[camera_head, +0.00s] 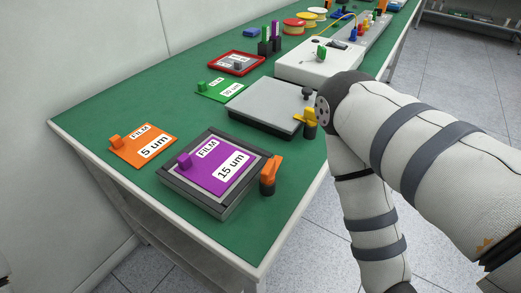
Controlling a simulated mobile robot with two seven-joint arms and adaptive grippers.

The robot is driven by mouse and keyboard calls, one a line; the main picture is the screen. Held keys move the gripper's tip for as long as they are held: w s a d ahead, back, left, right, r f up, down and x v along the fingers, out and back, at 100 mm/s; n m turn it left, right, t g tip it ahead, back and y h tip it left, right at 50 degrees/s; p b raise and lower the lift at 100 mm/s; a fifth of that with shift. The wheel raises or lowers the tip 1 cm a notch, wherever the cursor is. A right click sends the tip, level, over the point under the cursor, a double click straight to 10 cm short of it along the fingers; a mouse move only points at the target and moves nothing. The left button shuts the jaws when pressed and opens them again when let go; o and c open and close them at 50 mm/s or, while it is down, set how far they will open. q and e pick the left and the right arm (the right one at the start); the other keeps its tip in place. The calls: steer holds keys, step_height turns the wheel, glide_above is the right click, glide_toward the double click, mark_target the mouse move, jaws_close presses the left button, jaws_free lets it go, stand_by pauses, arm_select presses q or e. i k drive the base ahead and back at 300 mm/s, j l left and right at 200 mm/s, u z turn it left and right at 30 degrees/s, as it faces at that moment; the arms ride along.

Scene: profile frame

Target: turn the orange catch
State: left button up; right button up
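The orange catch (271,174) sits at the right corner of a dark profile frame (216,210) near the table's front end. It stands on a short dark post with its orange top turned slightly to the right. A purple film card (213,175) marked 15 um lies in this frame, with a purple knob at its left. My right arm comes in from the right and bends down beside the table edge. Its gripper is out of the picture. My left gripper is not in view either.
An orange film card (143,146) marked 5 um lies left of the frame. Behind the frame are a grey plate (265,104) with a yellow catch (306,118), a green card (222,89), a red-rimmed tray (236,63) and a white device (318,65).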

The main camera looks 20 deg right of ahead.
mark_target(268, 173)
steer(key=k+j+z, duration=0.1)
steer(key=k+z, duration=0.2)
steer(key=k, duration=0.25)
steer(key=k+z, duration=0.3)
steer(key=k, duration=0.25)
steer(key=i, duration=0.9)
